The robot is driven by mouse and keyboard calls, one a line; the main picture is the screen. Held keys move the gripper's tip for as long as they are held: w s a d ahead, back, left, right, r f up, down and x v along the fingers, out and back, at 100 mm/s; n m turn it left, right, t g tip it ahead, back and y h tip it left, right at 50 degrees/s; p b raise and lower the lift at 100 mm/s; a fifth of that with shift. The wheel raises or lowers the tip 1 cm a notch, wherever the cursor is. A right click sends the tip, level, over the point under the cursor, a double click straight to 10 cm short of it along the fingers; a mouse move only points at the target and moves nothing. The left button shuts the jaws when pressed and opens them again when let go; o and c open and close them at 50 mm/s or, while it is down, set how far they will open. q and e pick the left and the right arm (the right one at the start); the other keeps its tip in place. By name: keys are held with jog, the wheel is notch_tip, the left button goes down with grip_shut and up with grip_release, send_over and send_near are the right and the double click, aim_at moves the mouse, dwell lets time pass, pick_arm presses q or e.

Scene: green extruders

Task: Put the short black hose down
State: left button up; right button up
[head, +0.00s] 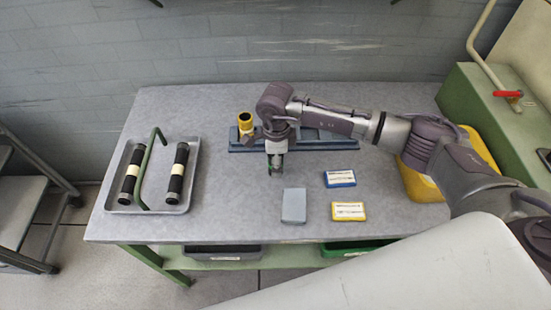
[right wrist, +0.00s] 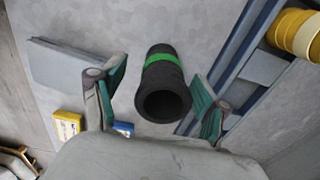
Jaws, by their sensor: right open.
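The short black hose (right wrist: 163,88) with a green band shows in the right wrist view, its open end facing the camera. It appears to stand on the grey table. My right gripper (right wrist: 158,97) is open, with one green-padded finger on each side of the hose and a visible gap at both. In the head view the right gripper (head: 276,170) is low over the table, in front of the blue rail; it mostly hides the hose there. My left gripper is not in view.
A blue rail (head: 330,144) with a yellow cylinder (head: 245,121) lies behind the gripper. A grey block (head: 293,205), a blue box (head: 340,178) and a yellow box (head: 348,211) lie in front. A tray (head: 150,206) with two black hoses is at left; a yellow bin (head: 418,186) at right.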

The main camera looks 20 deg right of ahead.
jog(key=shift+w+f+p, duration=0.1)
jog(key=shift+f+p, duration=0.2)
jog(key=shift+f, duration=1.2)
jog(key=c, duration=1.4)
